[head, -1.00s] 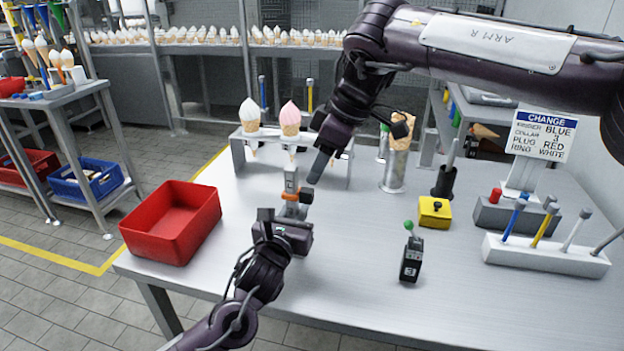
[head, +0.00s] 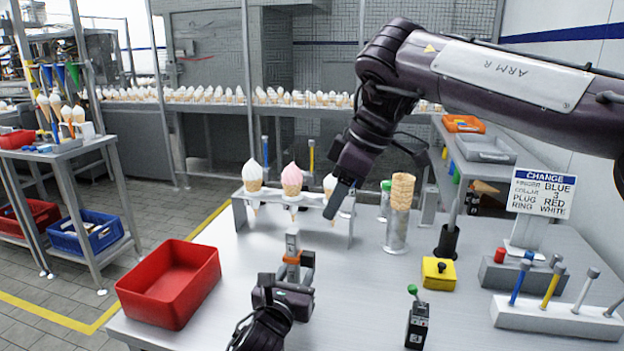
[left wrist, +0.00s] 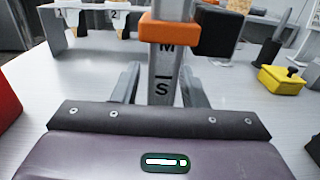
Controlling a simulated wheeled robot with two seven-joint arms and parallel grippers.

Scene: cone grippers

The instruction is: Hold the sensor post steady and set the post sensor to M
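The grey sensor post (head: 292,243) stands on the table, with an orange collar (head: 291,258) around it. In the left wrist view, the collar (left wrist: 168,31) sits right at the top of the M mark (left wrist: 166,48), with S (left wrist: 162,88) lower down. A black sensor block (left wrist: 222,32) is at the collar's right. My left gripper (head: 293,268) has its fingers apart, one on each side of the post below the collar; a gap shows on the left. My right gripper (head: 338,198) hangs above and right of the post, apart from it; its finger gap is hidden.
A red bin (head: 170,285) stands left. A cone rack (head: 240,212) is behind the post. A metal cup holds a waffle cone (head: 402,190). A yellow button box (head: 438,273), a black switch box (head: 417,325) and a white peg holder (head: 550,318) are right.

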